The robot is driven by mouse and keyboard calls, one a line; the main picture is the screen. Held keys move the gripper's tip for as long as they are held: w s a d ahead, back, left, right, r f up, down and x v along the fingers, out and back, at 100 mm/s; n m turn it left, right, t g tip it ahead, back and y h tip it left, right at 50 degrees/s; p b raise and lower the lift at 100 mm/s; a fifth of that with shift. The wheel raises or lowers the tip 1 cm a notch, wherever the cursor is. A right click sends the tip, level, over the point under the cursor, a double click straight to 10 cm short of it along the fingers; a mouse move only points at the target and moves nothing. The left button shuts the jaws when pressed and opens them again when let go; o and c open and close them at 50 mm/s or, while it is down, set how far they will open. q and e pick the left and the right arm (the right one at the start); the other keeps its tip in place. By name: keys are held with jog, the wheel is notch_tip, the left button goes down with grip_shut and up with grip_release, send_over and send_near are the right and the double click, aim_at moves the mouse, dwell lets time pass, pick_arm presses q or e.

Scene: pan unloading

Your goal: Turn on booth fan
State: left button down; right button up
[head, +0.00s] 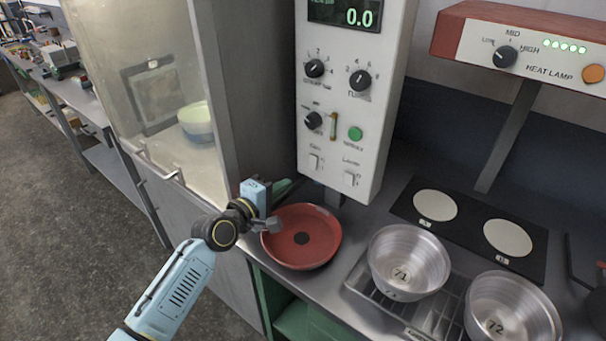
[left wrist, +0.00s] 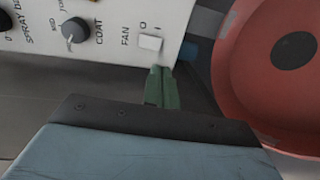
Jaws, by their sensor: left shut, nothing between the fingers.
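The white control panel (head: 350,95) hangs above the counter, with two rocker switches at its bottom. The fan switch (left wrist: 150,43) is a white rocker labelled FAN, with O and I marks, in the left wrist view. In the head view the fan switch (head: 316,162) is the left one. Which way it is tipped I cannot tell. My left gripper (head: 296,184) is below the panel's lower left corner. Its green fingers (left wrist: 161,76) are shut and empty, with the tips just below the fan switch; whether they touch it I cannot tell. My right gripper is out of view.
A red pan (head: 325,240) sits on the counter under my left gripper. Metal bowls (head: 408,262) and a black plate with white discs (head: 470,228) are to the right. The glass-fronted booth (head: 150,40) stands left. A heat lamp unit (head: 525,45) is at upper right.

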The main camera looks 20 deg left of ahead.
pick_arm(q)
jog(key=x, duration=0.7)
jog(key=shift+w+b, duration=0.2)
jog(key=shift+b, duration=0.2)
jog(key=shift+w+d+f, duration=0.1)
jog(key=shift+w+d, duration=0.1)
jog(key=shift+w, duration=0.35)
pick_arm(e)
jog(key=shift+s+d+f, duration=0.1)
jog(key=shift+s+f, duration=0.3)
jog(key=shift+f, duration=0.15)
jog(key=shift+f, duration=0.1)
pick_arm(q)
jog(key=b, duration=0.2)
send_near(311, 169)
jog(key=shift+t, duration=0.3)
jog(key=s+f, duration=0.1)
jog(key=s, duration=0.1)
jog(key=s+a+f, duration=0.1)
jog(key=s, duration=0.1)
jog(key=s+a+f, duration=0.1)
jog(key=s, duration=0.1)
jog(key=shift+a+f, duration=0.15)
jog(key=shift+a, duration=0.1)
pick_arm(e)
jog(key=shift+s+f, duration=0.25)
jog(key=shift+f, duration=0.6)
